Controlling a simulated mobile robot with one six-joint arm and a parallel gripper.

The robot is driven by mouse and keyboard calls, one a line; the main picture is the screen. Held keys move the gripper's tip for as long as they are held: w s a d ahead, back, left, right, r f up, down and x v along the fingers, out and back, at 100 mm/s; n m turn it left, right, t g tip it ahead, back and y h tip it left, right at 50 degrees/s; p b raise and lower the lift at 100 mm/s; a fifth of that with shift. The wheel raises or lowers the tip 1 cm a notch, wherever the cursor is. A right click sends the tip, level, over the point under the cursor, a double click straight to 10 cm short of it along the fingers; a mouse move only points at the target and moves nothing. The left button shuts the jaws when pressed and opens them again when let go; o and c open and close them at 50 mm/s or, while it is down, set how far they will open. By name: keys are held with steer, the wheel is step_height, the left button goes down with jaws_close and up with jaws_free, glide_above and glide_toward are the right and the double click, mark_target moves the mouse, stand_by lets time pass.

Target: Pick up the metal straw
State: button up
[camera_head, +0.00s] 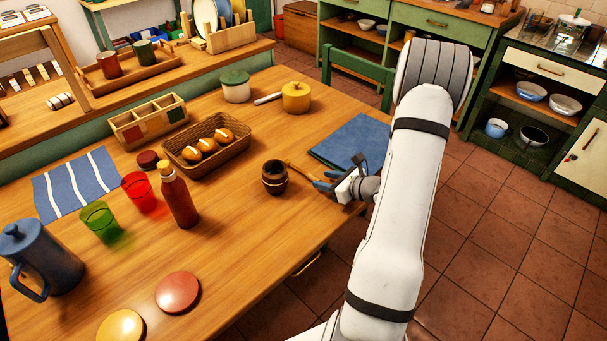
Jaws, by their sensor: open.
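A short, pale, slim rod (268,98) lies near the far side of the wooden table, between a white pot with a green lid (236,90) and a yellow lidded pot (296,97). It may be the metal straw or the yellow pot's handle; I cannot tell which. No other straw is clear to me. My gripper (328,182) is open at the table's right edge, beside a folded blue cloth. It is well to the near right of the rod. My arm hides part of the table edge and floor.
A dark brown pot (275,177) stands left of my gripper, with a wooden stick beside it. A bread basket (240,146), sauce bottle (178,196), cups and a blue jug (42,262) fill the left. The blue cloth (350,140) lies behind my gripper.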

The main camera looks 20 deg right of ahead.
mark_target(315, 178)
steer(key=shift+x, duration=1.6)
steer(key=shift+s+a, duration=0.1)
steer(key=shift+s, duration=0.05)
steer(key=shift+c, duration=0.3)
jaws_close()
